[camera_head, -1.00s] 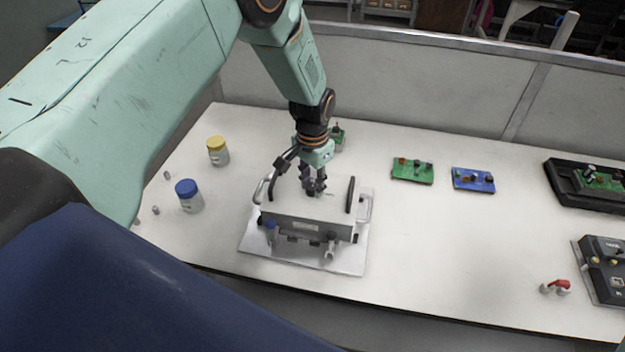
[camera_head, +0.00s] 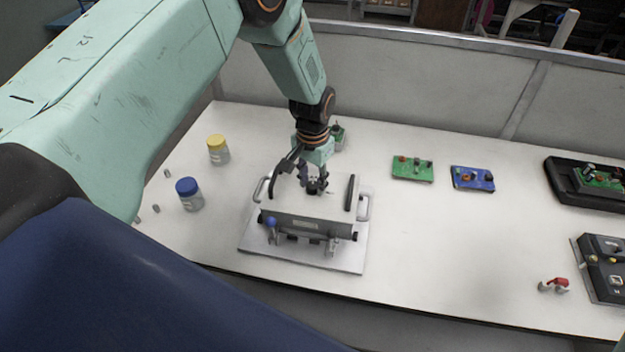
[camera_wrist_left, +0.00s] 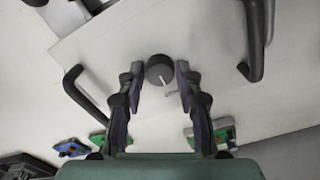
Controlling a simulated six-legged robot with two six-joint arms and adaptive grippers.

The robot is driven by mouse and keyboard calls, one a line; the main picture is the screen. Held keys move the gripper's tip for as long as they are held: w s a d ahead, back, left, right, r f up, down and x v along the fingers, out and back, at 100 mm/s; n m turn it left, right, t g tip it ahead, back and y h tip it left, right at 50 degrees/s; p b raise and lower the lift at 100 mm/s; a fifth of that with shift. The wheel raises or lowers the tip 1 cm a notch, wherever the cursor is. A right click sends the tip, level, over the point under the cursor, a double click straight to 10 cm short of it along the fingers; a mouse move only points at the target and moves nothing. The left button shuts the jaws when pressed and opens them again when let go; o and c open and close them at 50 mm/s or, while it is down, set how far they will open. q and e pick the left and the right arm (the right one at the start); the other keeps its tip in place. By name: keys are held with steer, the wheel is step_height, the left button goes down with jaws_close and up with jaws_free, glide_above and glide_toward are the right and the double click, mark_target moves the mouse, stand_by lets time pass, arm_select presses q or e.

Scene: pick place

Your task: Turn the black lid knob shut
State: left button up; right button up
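The black lid knob (camera_wrist_left: 159,70) is round with a white pointer line and sits on the pale lid of a grey box (camera_head: 305,225). In the wrist view the pointer slants toward the lower right. My left gripper (camera_wrist_left: 160,68) points down at the lid, with one finger on each side of the knob. The fingertips lie very close to the knob's sides; I cannot tell if they press on it. In the head view the left gripper (camera_head: 316,188) largely hides the knob. My right gripper is not in view.
The lid has black handles (camera_head: 350,192), and the box stands on a pale plate (camera_head: 350,262). A yellow-capped jar (camera_head: 218,151) and blue-capped jar (camera_head: 189,194) stand left. Green (camera_head: 413,169) and blue (camera_head: 473,178) circuit boards lie right.

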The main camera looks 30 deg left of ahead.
mark_target(312, 184)
arm_select(q)
steer(key=shift+o, duration=1.3)
step_height(312, 184, up, 12)
